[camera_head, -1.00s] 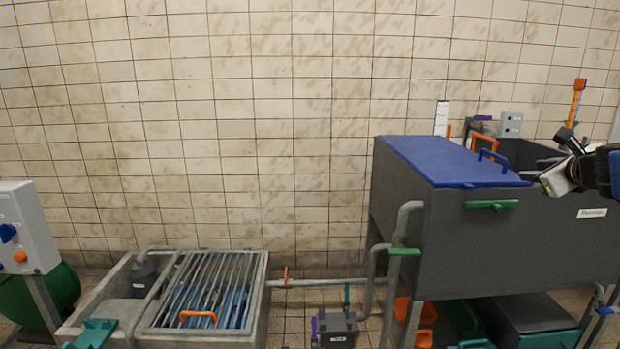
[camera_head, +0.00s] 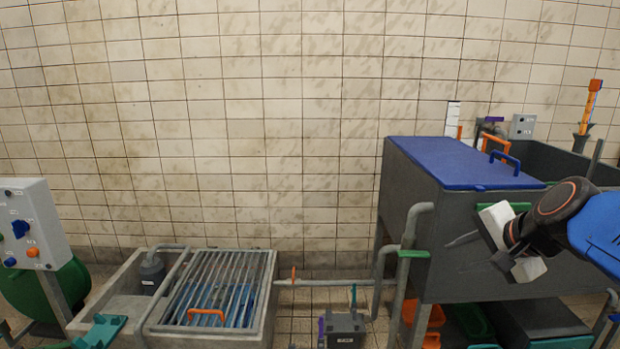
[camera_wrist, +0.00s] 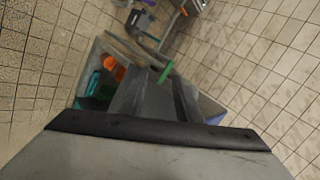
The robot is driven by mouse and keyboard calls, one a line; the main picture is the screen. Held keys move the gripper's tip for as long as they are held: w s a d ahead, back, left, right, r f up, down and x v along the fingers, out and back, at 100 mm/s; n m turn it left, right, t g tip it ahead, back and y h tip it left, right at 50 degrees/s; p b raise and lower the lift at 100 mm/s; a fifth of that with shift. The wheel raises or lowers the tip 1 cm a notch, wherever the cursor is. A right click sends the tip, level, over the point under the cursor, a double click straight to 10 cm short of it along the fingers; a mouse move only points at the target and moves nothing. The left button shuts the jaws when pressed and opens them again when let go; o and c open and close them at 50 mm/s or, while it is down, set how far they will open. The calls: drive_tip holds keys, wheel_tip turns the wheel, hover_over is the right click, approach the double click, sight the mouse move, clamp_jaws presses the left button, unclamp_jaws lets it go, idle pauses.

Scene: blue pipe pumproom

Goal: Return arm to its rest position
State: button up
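My gripper (camera_head: 464,239) is at the right in the head view, in front of the dark grey tank (camera_head: 455,277). It points left on the end of my black and blue arm. A thin grey tip shows beyond its white body, and nothing is visibly held. In the wrist view my gripper's dark edge and grey body fill the bottom. The tank's underside area and bins are beyond it, seen tilted.
The tank has a blue lid (camera_head: 465,163). A grated basin (camera_head: 215,290) stands at the lower left, beside a control box (camera_head: 33,224). A pipe (camera_head: 330,282) runs low between basin and tank. A small pump (camera_head: 345,330) stands on the floor. The tiled wall area above is clear.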

drive_tip(key=s+a+f+n+g+h, duration=0.1)
drive_tip(key=s+f+n+g, duration=0.1)
drive_tip(key=s+f+n, duration=0.3)
drive_tip(key=s+a+f+n+g+h, duration=0.1)
drive_tip(key=s+f+n+g, duration=0.1)
drive_tip(key=s+f+n, duration=0.4)
drive_tip(key=s+n, duration=0.2)
drive_tip(key=s, duration=0.2)
drive_tip(key=shift+s+a, duration=0.25)
drive_tip(key=shift+a, duration=0.15)
